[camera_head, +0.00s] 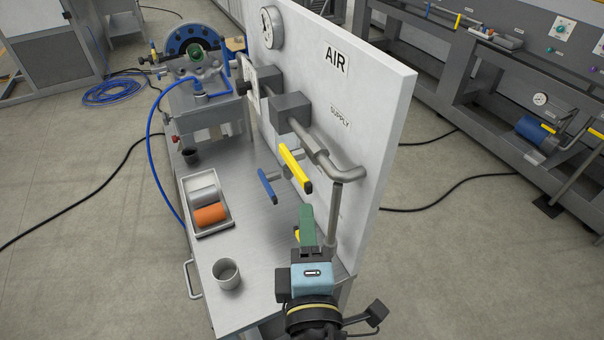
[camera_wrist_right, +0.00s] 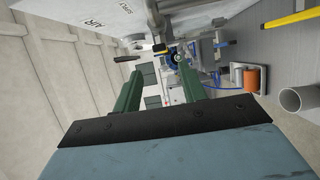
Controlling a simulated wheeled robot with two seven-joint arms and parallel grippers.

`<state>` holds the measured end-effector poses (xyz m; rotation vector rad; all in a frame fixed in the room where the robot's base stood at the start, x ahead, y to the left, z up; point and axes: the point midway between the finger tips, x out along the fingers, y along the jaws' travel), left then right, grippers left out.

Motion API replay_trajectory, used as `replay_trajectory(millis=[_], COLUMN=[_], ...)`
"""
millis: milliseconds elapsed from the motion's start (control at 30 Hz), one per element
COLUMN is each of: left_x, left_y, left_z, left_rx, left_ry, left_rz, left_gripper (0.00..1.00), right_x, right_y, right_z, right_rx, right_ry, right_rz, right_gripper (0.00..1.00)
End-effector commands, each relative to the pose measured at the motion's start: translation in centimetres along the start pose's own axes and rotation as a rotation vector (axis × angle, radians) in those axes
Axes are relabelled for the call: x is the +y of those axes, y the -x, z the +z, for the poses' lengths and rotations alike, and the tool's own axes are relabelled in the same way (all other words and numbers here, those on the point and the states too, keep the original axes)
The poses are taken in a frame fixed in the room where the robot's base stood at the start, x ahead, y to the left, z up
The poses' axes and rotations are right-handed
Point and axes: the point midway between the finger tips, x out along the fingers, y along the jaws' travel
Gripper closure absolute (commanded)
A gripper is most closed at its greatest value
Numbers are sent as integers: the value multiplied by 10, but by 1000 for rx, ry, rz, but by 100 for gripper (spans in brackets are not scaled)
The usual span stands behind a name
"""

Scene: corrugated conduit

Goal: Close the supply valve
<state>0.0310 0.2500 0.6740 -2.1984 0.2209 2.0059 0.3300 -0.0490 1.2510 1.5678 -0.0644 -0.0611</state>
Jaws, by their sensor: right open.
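The panel (camera_head: 390,85) carries a SUPPLY label (camera_head: 340,117) above a grey pipe (camera_head: 318,150) with a box-like fitting (camera_head: 291,112). A yellow lever (camera_head: 293,165) with a dark end sticks out below the pipe; it looks like the supply valve's handle. A shorter blue lever (camera_head: 267,186) is left of it. My right gripper (camera_head: 307,212) is nearer the camera, below and apart from the yellow lever. In the wrist view its green fingers (camera_wrist_right: 160,85) are spread with nothing between them. A yellow bar (camera_wrist_right: 291,18) shows there at upper right; which part it is I cannot tell.
A metal bench (camera_head: 245,225) holds a tray (camera_head: 225,222) with a grey and an orange cylinder, and a cup (camera_head: 227,273). A vertical pipe (camera_head: 334,215) stands close to my right gripper. A gauge (camera_head: 271,27) sits on the panel. Blue hose hangs at left.

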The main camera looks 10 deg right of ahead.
Motion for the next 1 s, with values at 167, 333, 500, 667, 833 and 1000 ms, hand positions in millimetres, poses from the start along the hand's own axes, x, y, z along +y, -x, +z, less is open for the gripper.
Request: replay_trajectory(millis=[167,333,500,667,833,1000], left_x=[0,0,0,0,0,0], left_y=[1,1,-1,-2,-2,-2], left_z=[1,1,1,0,-1,-1], left_rx=[-3,-3,-2,-1,0,1], left_ry=[0,0,0,0,0,1], left_rz=[0,0,0,0,0,0], left_gripper=[64,64,64,64,64,64], right_x=[1,0,-1,-1,-1,-1], right_y=[-40,-75,-99,-109,-111,-111], right_z=[0,0,0,0,0,0], right_rx=[0,0,1,1,2,2], right_ry=[1,1,0,-1,-2,-1], right_rz=[5,3,0,-2,-3,-2], right_gripper=[58,58,58,58,58,63])
